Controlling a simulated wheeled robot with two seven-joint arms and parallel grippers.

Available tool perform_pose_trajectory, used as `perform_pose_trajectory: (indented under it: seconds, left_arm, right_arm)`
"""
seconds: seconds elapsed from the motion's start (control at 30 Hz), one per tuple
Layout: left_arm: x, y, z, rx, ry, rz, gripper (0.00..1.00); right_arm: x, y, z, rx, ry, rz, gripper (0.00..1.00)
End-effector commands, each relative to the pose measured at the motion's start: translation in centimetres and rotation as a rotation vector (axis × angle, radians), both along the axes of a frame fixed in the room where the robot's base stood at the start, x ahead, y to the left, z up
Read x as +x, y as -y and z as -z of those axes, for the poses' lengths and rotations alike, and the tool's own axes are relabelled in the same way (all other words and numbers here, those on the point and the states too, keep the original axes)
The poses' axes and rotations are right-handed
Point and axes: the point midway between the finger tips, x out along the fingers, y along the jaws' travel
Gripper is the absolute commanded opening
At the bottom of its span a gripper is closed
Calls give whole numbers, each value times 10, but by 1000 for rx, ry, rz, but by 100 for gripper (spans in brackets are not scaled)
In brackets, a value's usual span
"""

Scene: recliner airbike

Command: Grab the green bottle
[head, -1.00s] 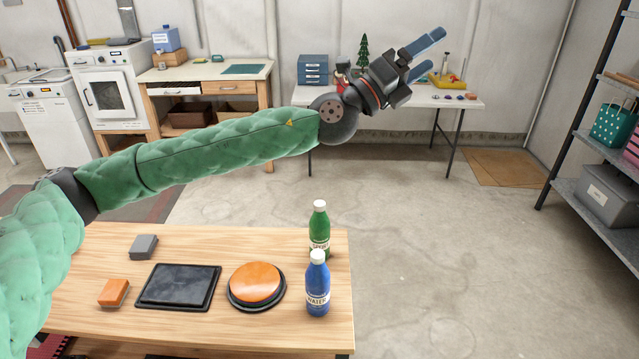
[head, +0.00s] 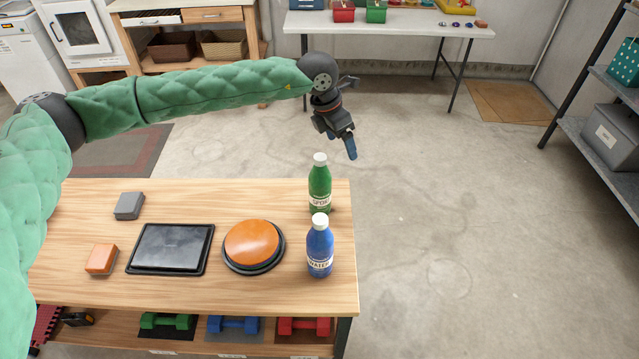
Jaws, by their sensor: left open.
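The green bottle (head: 319,188) with a white cap stands upright near the right edge of the wooden table (head: 190,290). A blue water bottle (head: 320,250) stands upright just in front of it and overlaps its lower part in the picture. My left gripper (head: 351,150) is open and empty, pointing downward, above and slightly right of the green bottle's cap. It is apart from the bottle. Its blue fingers overlap each other in this view. My right gripper is not in view.
Dumbbells (head: 233,323) lie on the shelf below. The floor right of the table is clear up to a shelf rack (head: 600,140).

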Motion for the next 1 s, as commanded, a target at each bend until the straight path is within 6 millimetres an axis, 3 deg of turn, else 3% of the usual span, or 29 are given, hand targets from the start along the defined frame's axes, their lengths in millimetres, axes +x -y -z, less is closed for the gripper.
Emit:
perform_pose_trajectory:
  seconds: [0.1, 0.3, 0.83, 1.0]
  left_arm:
    - [-2, -28, 6, 151, -13, -15, 82]
    - [-9, -53, 8, 285, -50, -37, 82]
    - [-10, -54, 36, 294, -57, -52, 82]
    - [-12, -52, 46, 292, -57, -51, 82]
  right_arm:
    - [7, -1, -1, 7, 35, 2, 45]
    - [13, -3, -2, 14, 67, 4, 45]
    - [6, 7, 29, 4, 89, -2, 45]
    - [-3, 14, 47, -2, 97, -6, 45]
